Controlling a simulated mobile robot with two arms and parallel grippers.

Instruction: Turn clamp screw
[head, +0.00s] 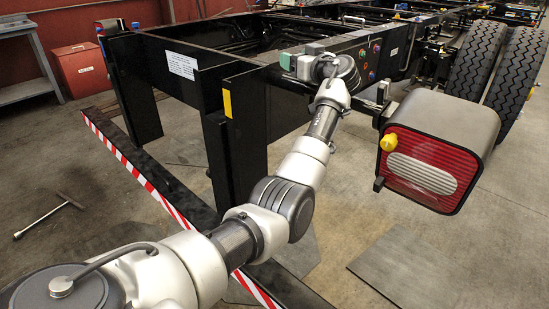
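I cannot make out a clamp screw for sure; it may be hidden behind my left wrist or too small to tell. The black chassis frame (182,45) runs from the middle to the back. My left arm comes in from the lower left and reaches to its near side rail. My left gripper (308,62) is at that rail, next to a green block (287,62). Its fingers are too small and partly hidden, so I cannot tell whether they are open or shut. My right gripper is not in view.
A grey housing with a red and white lamp (420,172) and a yellow knob (389,142) sits right of my arm. Tyres (475,60) stand behind it. A red-white striped beam (150,185) lies low at left. A T-shaped bar (42,220) lies on the floor. A red bin (83,70) stands back left.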

